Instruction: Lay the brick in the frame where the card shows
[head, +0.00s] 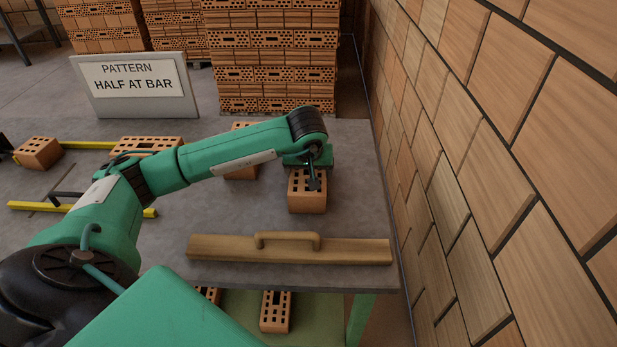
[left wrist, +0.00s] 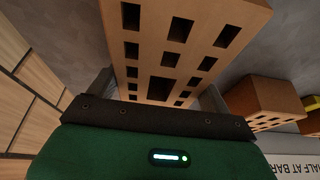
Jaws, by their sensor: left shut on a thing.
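My left gripper (head: 311,176) is shut on an orange brick with rectangular holes (head: 307,199), at the right part of the grey table. In the left wrist view the brick (left wrist: 185,45) fills the middle, with a finger on each side. I cannot tell whether it touches the table. The card (head: 137,82) stands at the back left and reads "PATTERN HALF AT BAR". The frame, with yellow bars (head: 40,206) and a dark bar (head: 68,195), lies at the left, partly hidden by my arm. Bricks lie at the frame (head: 40,152) and (head: 147,144). My right gripper is out of view.
Another brick (head: 241,172) lies behind my left forearm. A wooden board with a handle (head: 220,247) lies along the table's front edge. Bricks (head: 275,312) sit lower, below that edge. A tiled wall (head: 440,180) rises close on the right. Brick stacks (head: 277,60) stand behind.

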